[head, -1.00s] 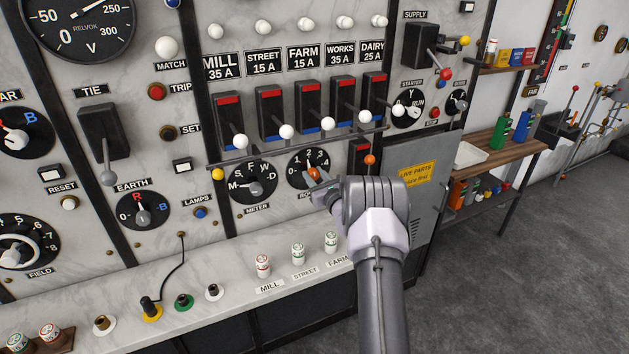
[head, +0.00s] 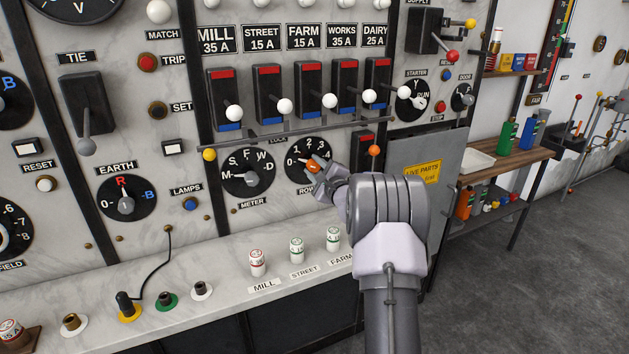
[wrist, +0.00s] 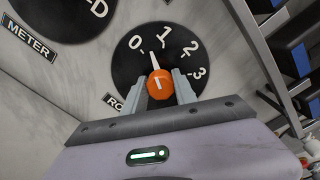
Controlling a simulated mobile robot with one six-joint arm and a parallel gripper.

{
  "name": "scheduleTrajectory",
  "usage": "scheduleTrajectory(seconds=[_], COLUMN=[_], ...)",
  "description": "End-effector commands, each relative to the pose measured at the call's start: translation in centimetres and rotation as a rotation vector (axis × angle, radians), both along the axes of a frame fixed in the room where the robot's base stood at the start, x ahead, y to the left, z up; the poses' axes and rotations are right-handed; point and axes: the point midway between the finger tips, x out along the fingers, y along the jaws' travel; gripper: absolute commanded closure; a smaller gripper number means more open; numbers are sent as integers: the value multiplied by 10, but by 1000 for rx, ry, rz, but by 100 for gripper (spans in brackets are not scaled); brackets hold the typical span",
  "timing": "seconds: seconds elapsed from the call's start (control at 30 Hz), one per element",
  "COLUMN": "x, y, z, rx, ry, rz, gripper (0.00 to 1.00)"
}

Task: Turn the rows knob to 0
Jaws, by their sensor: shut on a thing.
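The rows dial (head: 300,178) is a round black plate with white numbers, low on the marble panel under the row of levers. Its orange knob (head: 313,167) also shows in the wrist view (wrist: 160,86). My gripper (head: 319,172) is shut on the orange knob, one finger on each side in the wrist view (wrist: 163,93). The white pointer (wrist: 154,60) aims between 0 and 1 in the wrist view. The lower right of the dial is partly hidden by my gripper in the head view.
The meter dial (head: 247,174) is just left of the rows dial. A rail and several white-tipped levers run above. A small orange-tipped lever (head: 374,152) and a grey cabinet door (head: 425,190) are close on the right. A ledge with several fuses (head: 297,250) lies below.

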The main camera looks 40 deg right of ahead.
Motion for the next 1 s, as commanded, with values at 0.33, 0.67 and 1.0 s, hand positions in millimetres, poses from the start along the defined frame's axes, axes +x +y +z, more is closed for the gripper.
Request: scheduleTrajectory(seconds=[0.33,0.67,1.0], x=[0,0,0], y=[0,0,0], z=[-4,-2,-2], rx=[-206,-285,-294], ry=[50,71,73], rz=[0,0,1], gripper=[100,100,100])
